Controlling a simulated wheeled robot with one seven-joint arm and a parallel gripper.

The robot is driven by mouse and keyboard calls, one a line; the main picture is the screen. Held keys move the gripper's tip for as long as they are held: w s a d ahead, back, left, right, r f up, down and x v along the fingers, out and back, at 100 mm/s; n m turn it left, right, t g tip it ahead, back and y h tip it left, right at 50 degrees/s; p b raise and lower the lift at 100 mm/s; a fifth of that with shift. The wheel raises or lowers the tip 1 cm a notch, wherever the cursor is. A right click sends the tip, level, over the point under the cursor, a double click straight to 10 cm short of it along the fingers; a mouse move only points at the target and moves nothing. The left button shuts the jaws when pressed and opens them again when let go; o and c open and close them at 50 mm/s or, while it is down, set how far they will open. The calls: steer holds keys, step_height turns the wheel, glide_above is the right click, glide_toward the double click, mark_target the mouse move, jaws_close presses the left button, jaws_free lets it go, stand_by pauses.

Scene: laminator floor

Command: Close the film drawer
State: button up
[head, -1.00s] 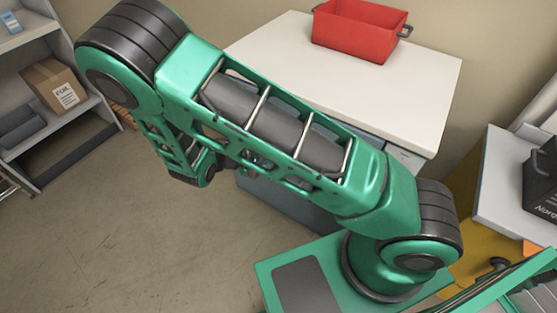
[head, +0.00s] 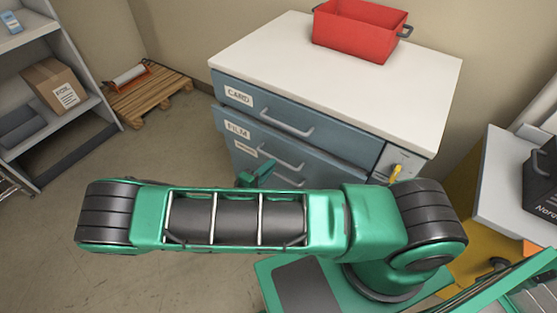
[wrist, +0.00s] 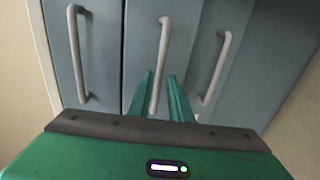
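A blue-grey cabinet with a white top (head: 330,75) stands ahead of me. The film drawer (head: 237,130), labelled FILM, lies below the card drawer (head: 239,97). The film drawer's front seems to stand a little forward of the card drawer's; how far is hard to tell. My gripper (head: 258,174) is at the cabinet front, partly hidden behind my arm. In the wrist view, my gripper's two green fingers (wrist: 163,82) are apart. The middle handle (wrist: 162,50), apparently the film drawer's, runs between them, closer to the left finger. Whether they touch it is unclear.
A red bin (head: 358,35) sits on the cabinet top. A yellow key (head: 396,172) sticks out of a panel at the cabinet's right. A pallet (head: 150,98) and a shelf with a box (head: 53,85) stand left. Floor at left is clear.

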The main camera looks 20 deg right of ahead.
steer(key=x, duration=0.6)
steer(key=shift+s, duration=0.1)
jaws_close()
